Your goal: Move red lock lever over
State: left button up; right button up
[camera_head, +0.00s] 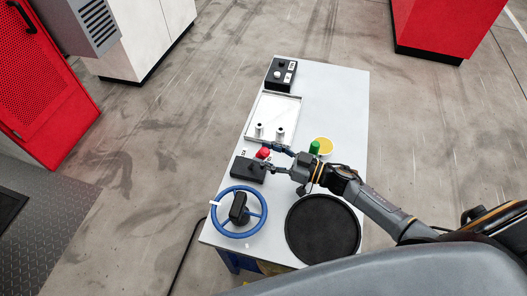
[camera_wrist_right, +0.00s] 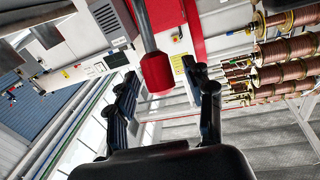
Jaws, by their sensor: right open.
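The red lock lever's knob (camera_head: 263,153) shows in the head view above a black base block (camera_head: 248,170) on the grey table. In the right wrist view the red knob (camera_wrist_right: 156,74) hangs on a grey rod (camera_wrist_right: 142,25) at the top middle, in line with the gap between my fingers. My right gripper (camera_head: 264,157) is open around or just beside the knob. In the right wrist view its two dark fingers (camera_wrist_right: 162,95) stand apart; contact with the knob cannot be told. My left gripper is not in view.
A blue handwheel (camera_head: 264,212) stands at the table's near left. A black round disc (camera_head: 322,229) lies at the near right. A green knob (camera_head: 314,147) and yellow disc (camera_head: 324,145) are beyond my arm. A white tray (camera_head: 268,103) and black switch box (camera_head: 281,73) are farther back.

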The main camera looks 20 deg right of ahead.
jog(key=shift+w+a, duration=0.4)
grip_shut()
